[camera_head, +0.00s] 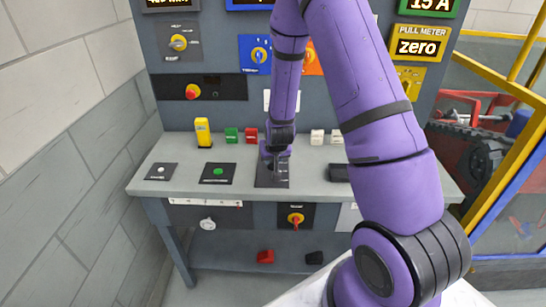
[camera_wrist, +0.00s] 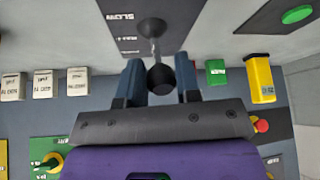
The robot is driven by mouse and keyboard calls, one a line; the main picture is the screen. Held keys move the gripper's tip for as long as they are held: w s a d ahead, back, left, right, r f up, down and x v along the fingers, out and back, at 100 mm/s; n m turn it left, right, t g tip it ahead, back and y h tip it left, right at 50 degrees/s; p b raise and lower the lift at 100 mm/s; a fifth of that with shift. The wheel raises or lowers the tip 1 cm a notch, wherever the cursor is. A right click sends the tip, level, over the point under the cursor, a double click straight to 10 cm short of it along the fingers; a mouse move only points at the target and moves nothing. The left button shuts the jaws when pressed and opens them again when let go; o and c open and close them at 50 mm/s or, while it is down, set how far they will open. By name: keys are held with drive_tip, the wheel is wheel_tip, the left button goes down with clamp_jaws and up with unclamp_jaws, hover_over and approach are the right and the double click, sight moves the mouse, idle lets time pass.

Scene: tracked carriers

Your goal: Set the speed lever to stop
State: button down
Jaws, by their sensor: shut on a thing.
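The speed lever is a thin metal rod with a round black knob (camera_wrist: 160,77), standing on a dark plate (camera_wrist: 148,15) with printed position labels. One label appears to read SLOW and another FAST; a stop mark is not legible. My gripper (camera_wrist: 161,84) has its two blue-grey fingers on either side of the knob and is shut on it. In the head view my gripper (camera_head: 275,152) is over the lever's dark plate (camera_head: 271,181) on the grey bench, and mostly hides the lever.
A yellow block (camera_head: 203,132), a green block (camera_head: 231,135) and a red block (camera_head: 251,135) stand left of my gripper. White blocks (camera_head: 317,137) stand to its right. A green button (camera_head: 218,172) is on the bench. A panel with knobs rises behind. A yellow frame (camera_head: 505,175) is at right.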

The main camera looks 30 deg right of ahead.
drive_tip(key=shift+a+f, duration=0.1)
drive_tip(key=shift+a, duration=0.1)
drive_tip(key=c, duration=0.9)
unclamp_jaws()
drive_tip(key=shift+r, duration=0.2)
drive_tip(key=v, duration=1)
drive_tip(key=shift+s+r, duration=0.15)
drive_tip(key=shift+s, duration=0.1)
